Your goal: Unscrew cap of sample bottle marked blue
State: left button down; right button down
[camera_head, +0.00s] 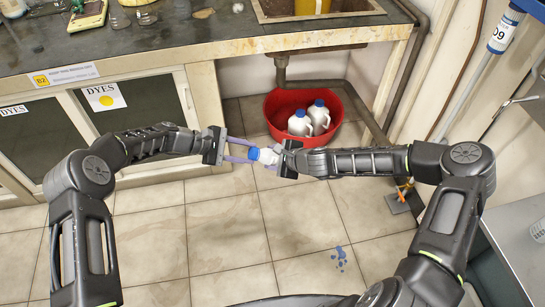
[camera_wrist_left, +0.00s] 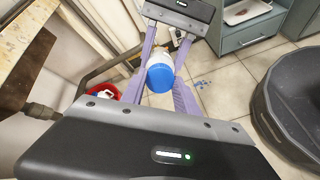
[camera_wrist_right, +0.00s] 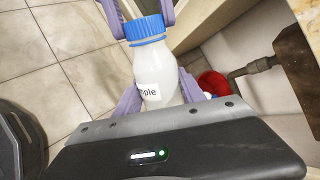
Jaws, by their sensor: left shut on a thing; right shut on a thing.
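The sample bottle (camera_wrist_right: 158,85) is white with a blue cap and a label whose visible letters end in "ple". It is held in the air between my two grippers, above the floor. My right gripper (camera_head: 277,158) is shut on the bottle's body; its purple fingers (camera_wrist_right: 160,92) flank the body in the right wrist view. My left gripper (camera_head: 251,154) has its purple fingers on either side of the blue cap (camera_head: 254,153) and is shut on it. The cap (camera_wrist_left: 160,77) faces the left wrist camera. The cap still sits on the bottle neck (camera_wrist_right: 148,42).
A dark bench (camera_head: 150,40) with a sink (camera_head: 310,10) runs along the back. Below the sink, a red basin (camera_head: 338,118) holds two white jugs on the floor. A grey counter (camera_head: 520,235) is at the right. The tiled floor in front is mostly open.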

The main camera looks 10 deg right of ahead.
pick_arm(q)
jog(key=n, duration=0.5)
jog(key=shift+n, duration=0.4)
jog(key=n, duration=0.5)
jog(key=c, duration=1)
grip_release()
jog(key=shift+c, duration=0.2)
